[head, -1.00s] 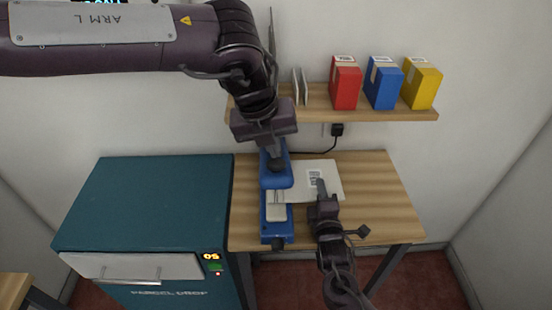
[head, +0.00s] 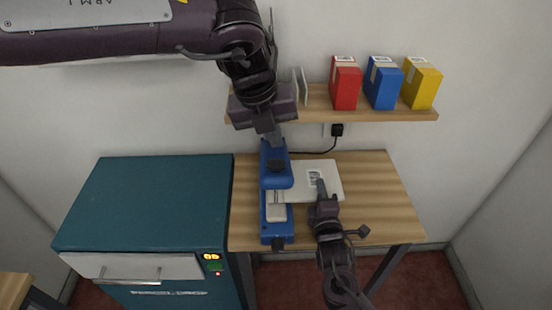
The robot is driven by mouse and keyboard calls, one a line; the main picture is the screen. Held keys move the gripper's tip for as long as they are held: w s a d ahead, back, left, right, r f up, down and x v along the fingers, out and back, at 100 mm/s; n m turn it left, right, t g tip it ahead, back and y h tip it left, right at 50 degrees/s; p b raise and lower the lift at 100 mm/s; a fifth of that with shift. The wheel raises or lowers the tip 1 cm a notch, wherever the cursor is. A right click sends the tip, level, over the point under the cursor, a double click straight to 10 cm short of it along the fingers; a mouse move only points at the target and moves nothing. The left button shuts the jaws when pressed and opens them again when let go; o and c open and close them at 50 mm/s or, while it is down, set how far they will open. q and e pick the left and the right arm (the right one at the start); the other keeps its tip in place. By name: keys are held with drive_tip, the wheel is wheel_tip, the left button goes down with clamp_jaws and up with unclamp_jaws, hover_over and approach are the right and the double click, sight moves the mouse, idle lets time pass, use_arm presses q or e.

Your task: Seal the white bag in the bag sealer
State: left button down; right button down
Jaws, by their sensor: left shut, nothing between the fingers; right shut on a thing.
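The blue bag sealer (head: 267,216) stands on the left part of the wooden table. The white bag (head: 331,172), with a printed label, lies to its right. The bag's left edge reaches the sealer's upper arm (head: 276,181); I cannot tell whether it is clamped there. My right gripper (head: 319,184) is shut on the near side of the bag. My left gripper (head: 276,142) is shut and empty, pointing down at the back of the sealer, behind its dark knob (head: 276,165). Whether its fingertips touch the sealer is unclear.
A teal parcel drop cabinet (head: 145,205) stands left of the table (head: 385,200). A wall shelf (head: 310,113) behind holds red (head: 345,85), blue (head: 383,85) and yellow (head: 422,86) boxes. The table's right side is clear.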

sight(337, 189)
use_arm(q)
drive_tip(key=shift+r, duration=0.2)
use_arm(e)
drive_tip(key=shift+r, duration=0.2)
use_arm(q)
drive_tip(key=shift+r+p, duration=0.6)
drive_tip(key=shift+p, duration=0.15)
use_arm(e)
drive_tip(key=shift+r, duration=0.45)
drive_tip(key=shift+d+p, duration=0.7)
drive_tip(key=shift+d, duration=1.5)
use_arm(q)
drive_tip(key=shift+r+p, duration=0.5)
drive_tip(key=shift+r, duration=0.7)
use_arm(e)
drive_tip(key=shift+d, duration=2.35)
drive_tip(key=shift+f, duration=0.1)
